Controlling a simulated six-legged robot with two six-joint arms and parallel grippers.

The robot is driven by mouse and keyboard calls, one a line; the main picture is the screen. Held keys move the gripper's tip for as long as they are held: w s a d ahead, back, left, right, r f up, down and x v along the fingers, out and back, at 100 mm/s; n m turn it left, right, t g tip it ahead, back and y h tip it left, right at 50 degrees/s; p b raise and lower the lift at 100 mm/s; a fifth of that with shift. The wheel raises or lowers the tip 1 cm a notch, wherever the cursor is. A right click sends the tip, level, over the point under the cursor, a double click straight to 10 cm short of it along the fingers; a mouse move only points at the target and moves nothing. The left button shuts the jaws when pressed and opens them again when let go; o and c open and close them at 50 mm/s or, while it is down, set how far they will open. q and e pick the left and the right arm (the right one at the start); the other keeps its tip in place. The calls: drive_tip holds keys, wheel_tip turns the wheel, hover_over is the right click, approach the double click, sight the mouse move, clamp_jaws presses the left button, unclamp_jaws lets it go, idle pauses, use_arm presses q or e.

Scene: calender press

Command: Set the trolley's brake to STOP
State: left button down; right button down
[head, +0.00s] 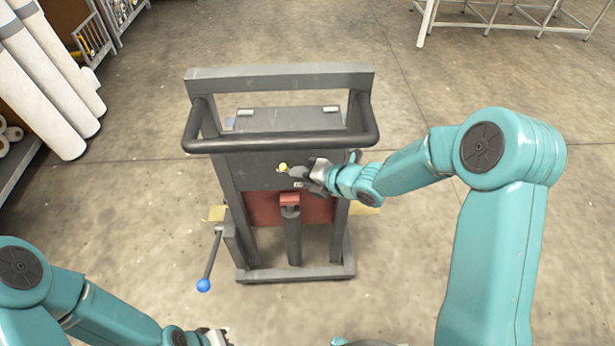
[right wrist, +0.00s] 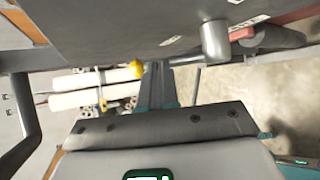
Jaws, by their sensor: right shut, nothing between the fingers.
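The grey trolley (head: 280,78) stands upright in the middle of the head view, its black push bar (head: 285,144) facing me. A yellow knob (head: 283,167) sits on its dark front panel; it also shows in the right wrist view (right wrist: 136,69). A small pale label is below the knob, too small to read. My right gripper (head: 297,173) is shut and empty, its tips just right of the knob; I cannot tell whether they touch. My left gripper (head: 216,338) is cut off by the bottom edge, far from the trolley. No STOP marking is readable.
A lever with a blue ball (head: 203,285) sticks out at the trolley's lower left. A red pad on a grey post (head: 290,199) stands below the panel. White rolls (head: 45,85) lean at the left; a metal frame (head: 490,22) is at the back right. The floor around is clear.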

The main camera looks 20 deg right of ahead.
drive_tip(key=shift+d, duration=0.15)
drive_tip(key=shift+s+d+r, duration=0.15)
drive_tip(key=shift+s+d, duration=0.05)
drive_tip(key=shift+d, duration=0.35)
